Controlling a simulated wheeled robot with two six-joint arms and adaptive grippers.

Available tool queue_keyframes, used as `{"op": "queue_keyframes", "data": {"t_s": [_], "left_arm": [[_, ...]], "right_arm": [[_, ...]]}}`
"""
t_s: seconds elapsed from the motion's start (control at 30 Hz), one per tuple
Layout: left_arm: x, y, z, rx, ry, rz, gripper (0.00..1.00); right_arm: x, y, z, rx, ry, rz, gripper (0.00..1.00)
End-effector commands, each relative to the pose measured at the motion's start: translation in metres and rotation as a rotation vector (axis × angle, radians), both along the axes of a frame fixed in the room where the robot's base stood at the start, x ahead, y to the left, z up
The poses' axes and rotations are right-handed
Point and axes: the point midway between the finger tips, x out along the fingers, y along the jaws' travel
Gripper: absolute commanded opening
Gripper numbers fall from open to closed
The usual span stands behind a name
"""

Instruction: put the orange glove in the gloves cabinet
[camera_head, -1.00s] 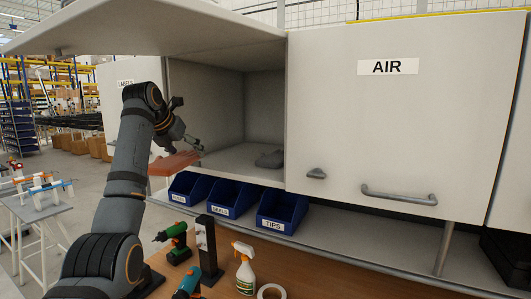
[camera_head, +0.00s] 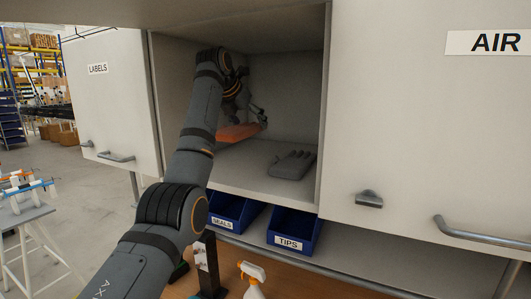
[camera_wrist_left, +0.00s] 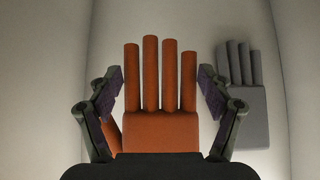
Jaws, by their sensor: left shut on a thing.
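The orange glove (camera_head: 238,132) is inside the open cabinet (camera_head: 255,178), above its shelf floor. My left gripper (camera_head: 258,118) is shut on it, and my left arm reaches in from the front. In the left wrist view, the orange glove (camera_wrist_left: 160,115) lies between the two fingers of my left gripper (camera_wrist_left: 160,95), its fingers pointing away. A grey glove (camera_head: 293,165) lies on the shelf floor to the right; it also shows in the left wrist view (camera_wrist_left: 242,95). The open cabinet's own label is not visible. My right gripper is not in view.
A closed door marked AIR (camera_head: 430,120) stands to the right, and a closed cabinet marked LABELS (camera_head: 115,105) to the left. Blue bins, SEALS (camera_head: 225,222) and TIPS (camera_head: 285,240), sit below the shelf. A spray bottle (camera_head: 252,285) stands on the bench.

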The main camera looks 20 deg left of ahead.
Motion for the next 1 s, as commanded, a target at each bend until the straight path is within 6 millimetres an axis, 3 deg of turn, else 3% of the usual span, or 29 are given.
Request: {"op": "queue_keyframes", "data": {"t_s": [0.03, 0.2, 0.37, 0.57, 0.9, 0.93, 1.0], "left_arm": [[0.001, 0.001, -0.015, 0.001, 0.005, 0.001, 0.48], [0.000, 0.001, -0.037, 0.001, 0.003, 0.001, 0.48], [0.001, 0.001, -0.045, -0.001, 0.004, 0.001, 0.48], [0.001, 0.001, -0.076, 0.001, 0.004, 0.001, 0.48], [0.000, 0.001, -0.083, 0.000, 0.003, 0.000, 0.48], [0.000, 0.001, -0.083, 0.000, 0.003, 0.000, 0.81], [0.000, 0.001, -0.082, 0.000, 0.003, 0.000, 0.90]], "right_arm": [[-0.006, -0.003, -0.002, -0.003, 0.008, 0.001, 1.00], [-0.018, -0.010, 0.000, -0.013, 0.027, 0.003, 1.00], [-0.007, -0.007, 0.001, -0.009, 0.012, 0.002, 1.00], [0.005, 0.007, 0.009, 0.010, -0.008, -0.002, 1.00], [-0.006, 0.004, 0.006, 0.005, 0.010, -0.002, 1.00], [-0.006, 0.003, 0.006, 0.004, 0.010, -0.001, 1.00], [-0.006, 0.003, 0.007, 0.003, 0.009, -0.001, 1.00]]}}
